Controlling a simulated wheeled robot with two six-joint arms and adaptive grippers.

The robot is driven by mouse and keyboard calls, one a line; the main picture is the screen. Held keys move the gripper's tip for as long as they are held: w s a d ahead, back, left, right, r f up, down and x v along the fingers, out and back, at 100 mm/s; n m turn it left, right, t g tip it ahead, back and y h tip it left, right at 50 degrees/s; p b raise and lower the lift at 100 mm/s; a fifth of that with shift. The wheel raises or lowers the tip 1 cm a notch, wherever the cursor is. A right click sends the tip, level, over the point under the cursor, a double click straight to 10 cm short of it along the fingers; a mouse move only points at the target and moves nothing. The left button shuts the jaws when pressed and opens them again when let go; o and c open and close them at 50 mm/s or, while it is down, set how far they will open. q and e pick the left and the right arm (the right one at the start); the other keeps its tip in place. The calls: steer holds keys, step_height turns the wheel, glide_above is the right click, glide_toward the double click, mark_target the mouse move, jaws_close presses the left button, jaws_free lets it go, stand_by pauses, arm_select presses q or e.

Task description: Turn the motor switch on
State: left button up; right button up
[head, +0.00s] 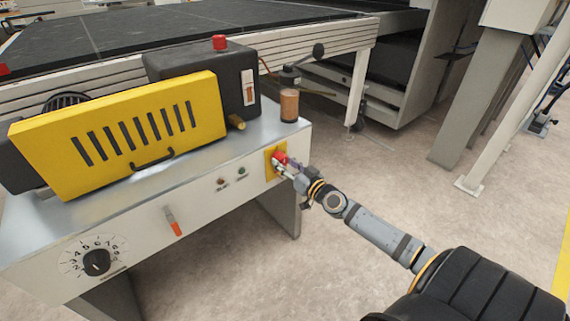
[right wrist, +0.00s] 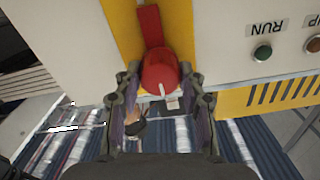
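The motor switch is a red rotary knob (head: 280,158) with a handle, on a yellow plate (head: 269,168) at the right end of the machine's front panel. My right gripper (head: 287,170) is at the switch, its arm reaching in from the lower right. In the right wrist view, the red knob (right wrist: 159,70) lies between the two fingertips of my right gripper (right wrist: 161,88). The fingers are apart, with a small gap seen on each side of the knob. Its red handle points to the top of that picture. My left gripper is not in view.
A green RUN button (right wrist: 262,52) sits beside the yellow plate. The front panel also has a numbered dial (head: 96,262) and an orange-tipped lever (head: 173,222). A yellow slotted cover (head: 130,135) stands on top.

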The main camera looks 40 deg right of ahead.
steer(key=c, duration=0.3)
steer(key=shift+m, duration=0.8)
steer(key=shift+m+p, duration=0.3)
steer(key=shift+m, duration=0.9)
steer(key=m, duration=0.4)
steer(key=shift+m, duration=0.3)
steer(key=m, duration=0.4)
steer(key=shift+m, duration=2.7)
